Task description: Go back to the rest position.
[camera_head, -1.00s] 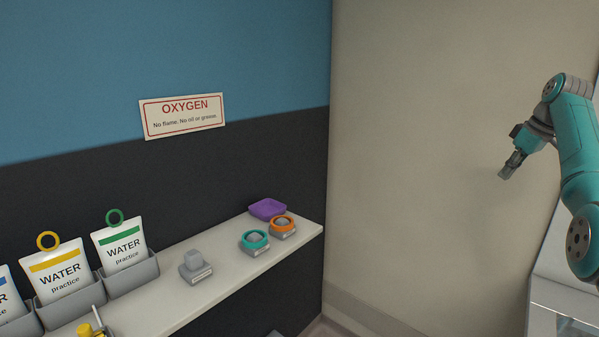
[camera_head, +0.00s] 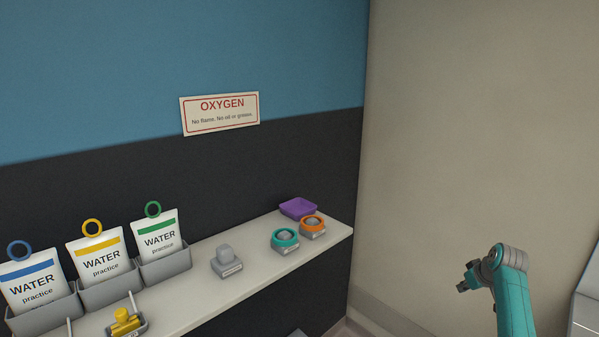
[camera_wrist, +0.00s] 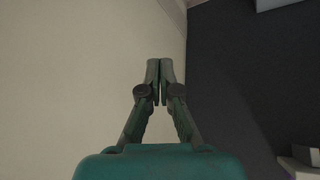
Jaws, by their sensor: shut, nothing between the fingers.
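My gripper (camera_wrist: 160,80) is shut and empty in the wrist view, its two fingers meeting in front of a beige wall and a dark wall panel. In the head view, the end of my arm (camera_head: 466,286) is at the lower right, in front of the beige wall (camera_head: 480,150). It is to the right of the shelf (camera_head: 200,303) and apart from it. The fingertips are small and hard to make out there.
Space before the beige wall is clear.

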